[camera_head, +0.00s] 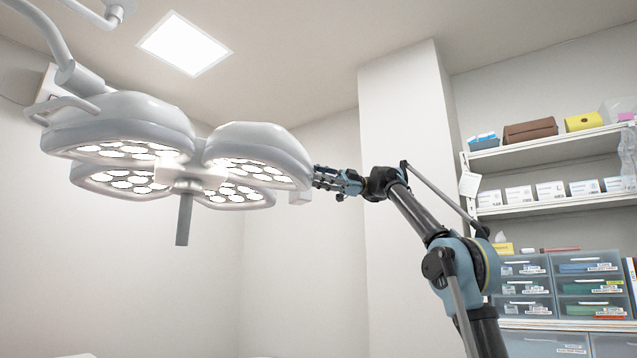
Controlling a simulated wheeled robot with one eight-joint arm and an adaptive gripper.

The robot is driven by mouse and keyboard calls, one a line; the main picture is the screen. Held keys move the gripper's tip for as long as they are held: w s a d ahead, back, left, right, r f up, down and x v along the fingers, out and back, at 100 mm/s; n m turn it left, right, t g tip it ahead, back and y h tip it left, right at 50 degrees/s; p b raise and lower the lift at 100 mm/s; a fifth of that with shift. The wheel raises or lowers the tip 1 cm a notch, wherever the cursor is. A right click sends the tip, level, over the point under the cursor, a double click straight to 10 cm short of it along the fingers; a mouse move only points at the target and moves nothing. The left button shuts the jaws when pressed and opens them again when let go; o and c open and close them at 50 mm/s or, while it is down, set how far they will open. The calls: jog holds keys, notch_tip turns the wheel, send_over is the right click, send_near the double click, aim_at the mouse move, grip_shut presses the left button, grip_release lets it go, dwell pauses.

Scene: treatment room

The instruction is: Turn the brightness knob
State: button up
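The surgical lamp (262,140) hangs at the left and centre, with several lit round heads and a grey handle (184,220) pointing down from its middle. A small pale block (299,197) sits at the lamp's right edge. I cannot make out a brightness knob; it may be on that side or hidden. My gripper (318,178) points left, with its fingertips close to the lamp's right rim. It is too small and dark to tell whether the fingers touch the lamp, are open or hold anything.
The lamp's support arm (40,35) comes down at the upper left. A white pillar (405,140) stands behind my arm. Shelves (550,148) with boxes and drawer units (560,285) line the right side. The space below the lamp looks clear.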

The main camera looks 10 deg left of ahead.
jog(key=o, duration=1.1)
